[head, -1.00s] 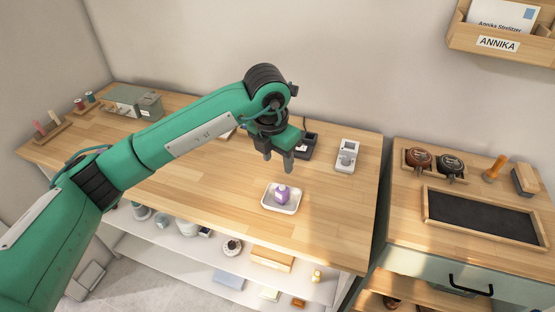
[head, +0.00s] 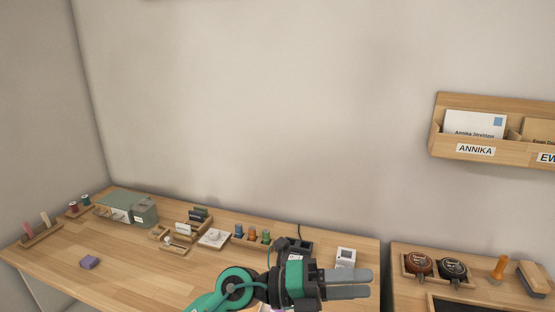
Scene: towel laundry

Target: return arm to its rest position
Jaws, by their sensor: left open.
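My left gripper (head: 347,284) shows at the bottom of the head view, low and right of the middle. Its two grey fingers point right and are apart, with nothing between them. The green left arm comes up from the bottom edge and appears in front of the wooden table (head: 140,269). My right gripper is not in view.
A purple block (head: 89,262) lies at the table's left. Small holders, a grey-green box (head: 145,212) and a white device (head: 345,257) stand along the back. A right-hand counter carries two round stampers (head: 418,265). A letter rack (head: 474,152) hangs on the wall.

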